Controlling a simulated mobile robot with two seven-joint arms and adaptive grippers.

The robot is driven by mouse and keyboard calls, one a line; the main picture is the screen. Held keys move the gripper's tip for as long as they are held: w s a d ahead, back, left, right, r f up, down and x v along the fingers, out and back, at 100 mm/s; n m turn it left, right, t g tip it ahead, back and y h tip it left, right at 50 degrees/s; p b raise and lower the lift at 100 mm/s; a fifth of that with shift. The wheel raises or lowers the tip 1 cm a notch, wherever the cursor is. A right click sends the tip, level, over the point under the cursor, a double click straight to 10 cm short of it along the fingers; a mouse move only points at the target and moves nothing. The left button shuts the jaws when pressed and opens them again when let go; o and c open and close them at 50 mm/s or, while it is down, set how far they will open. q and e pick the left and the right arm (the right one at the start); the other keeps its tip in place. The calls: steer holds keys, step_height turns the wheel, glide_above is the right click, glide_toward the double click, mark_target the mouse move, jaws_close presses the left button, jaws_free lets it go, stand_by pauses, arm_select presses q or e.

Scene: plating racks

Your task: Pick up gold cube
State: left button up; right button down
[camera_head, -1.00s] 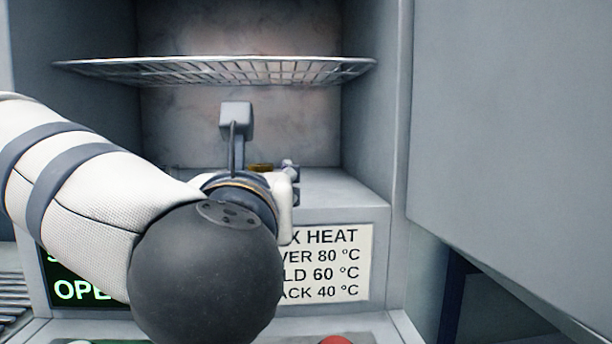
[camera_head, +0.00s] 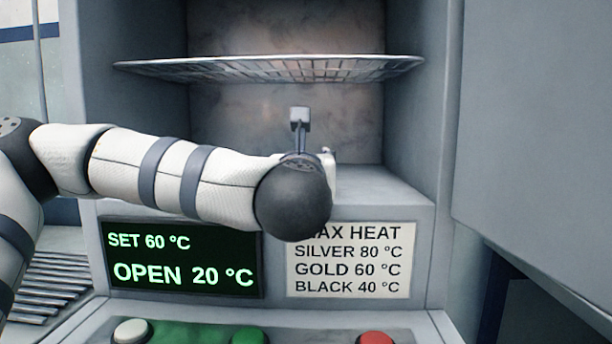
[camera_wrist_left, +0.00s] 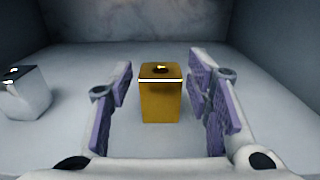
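The gold cube (camera_wrist_left: 160,98) stands upright on the chamber floor in the left wrist view, with a small dark round spot on top. My left gripper (camera_wrist_left: 165,92) is open, its purple-padded fingers on either side of the cube with gaps on both sides. In the head view my left arm reaches in from the left, and its wrist hides the gripper and the gold cube. A silver cube (camera_wrist_left: 24,93) stands to the left, outside the fingers. My right gripper is not in view.
A wire rack (camera_head: 270,68) spans the chamber above my arm. Side walls enclose the chamber. A grey door (camera_head: 540,120) stands open at right. Below are a green-lettered display (camera_head: 182,257), a heat-limit sign (camera_head: 348,262) and buttons, including a red one (camera_head: 375,338).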

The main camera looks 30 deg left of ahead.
arm_select(q)
jaws_close()
